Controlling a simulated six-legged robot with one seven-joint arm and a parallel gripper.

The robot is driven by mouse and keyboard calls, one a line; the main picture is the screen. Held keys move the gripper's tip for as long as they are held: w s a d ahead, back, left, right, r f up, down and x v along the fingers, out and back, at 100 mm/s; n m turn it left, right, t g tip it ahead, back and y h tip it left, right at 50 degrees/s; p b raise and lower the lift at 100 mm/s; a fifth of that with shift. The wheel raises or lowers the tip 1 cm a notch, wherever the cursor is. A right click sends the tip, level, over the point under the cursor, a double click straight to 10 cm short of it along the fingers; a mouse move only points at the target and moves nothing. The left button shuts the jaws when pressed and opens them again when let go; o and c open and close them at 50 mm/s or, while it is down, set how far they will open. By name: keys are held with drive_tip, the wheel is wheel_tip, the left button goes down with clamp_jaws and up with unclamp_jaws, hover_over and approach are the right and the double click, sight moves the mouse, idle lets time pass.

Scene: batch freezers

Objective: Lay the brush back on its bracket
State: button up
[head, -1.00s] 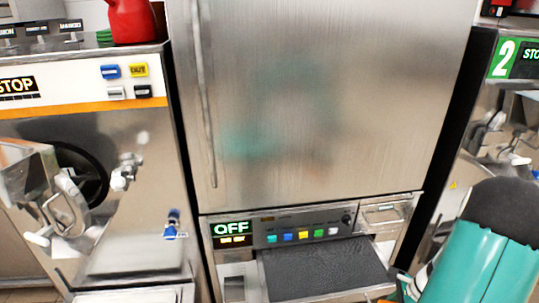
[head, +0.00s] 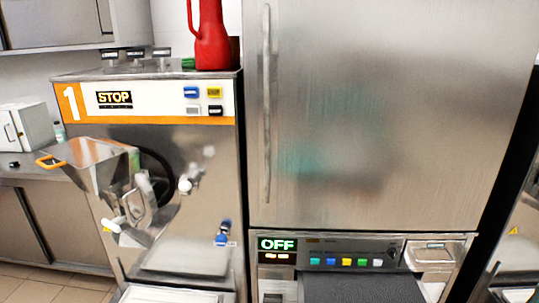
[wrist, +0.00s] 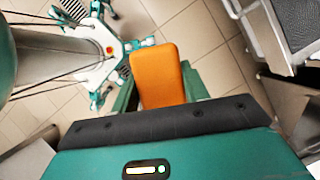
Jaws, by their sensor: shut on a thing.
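In the wrist view my gripper (wrist: 160,92) has its teal fingers shut on an orange, rounded slab (wrist: 157,70), which I take to be the brush. Only its flat orange face shows; no bristles are visible, and its lower end is hidden behind my wrist. It is held clear above the tiled floor, near my own legs in the picture. The head view shows neither my gripper nor the orange slab. I cannot pick out the bracket for certain in either view.
Batch freezer 1 (head: 190,150) stands at the left, with a hopper (head: 95,160), a blue-handled fitting (head: 222,234) and a red jug (head: 210,40) on top. Tiled floor (wrist: 205,35) shows below.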

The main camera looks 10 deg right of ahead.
drive_tip(key=w+a+n+g+h, duration=0.2)
drive_tip(key=w+a+n+g, duration=0.1)
drive_tip(key=w+a+n, duration=0.9)
drive_tip(key=w+a+n+g+h, duration=0.1)
drive_tip(key=w+a+n+g, duration=0.2)
drive_tip(key=w+a+n, duration=0.9)
drive_tip(key=w+a, duration=0.3)
drive_tip(key=a, duration=0.6)
drive_tip(key=shift+a+f+n+g+h, duration=0.2)
drive_tip(key=shift+f+n+g+h, duration=0.1)
drive_tip(key=shift+g+h, duration=0.1)
drive_tip(key=shift+d, duration=0.15)
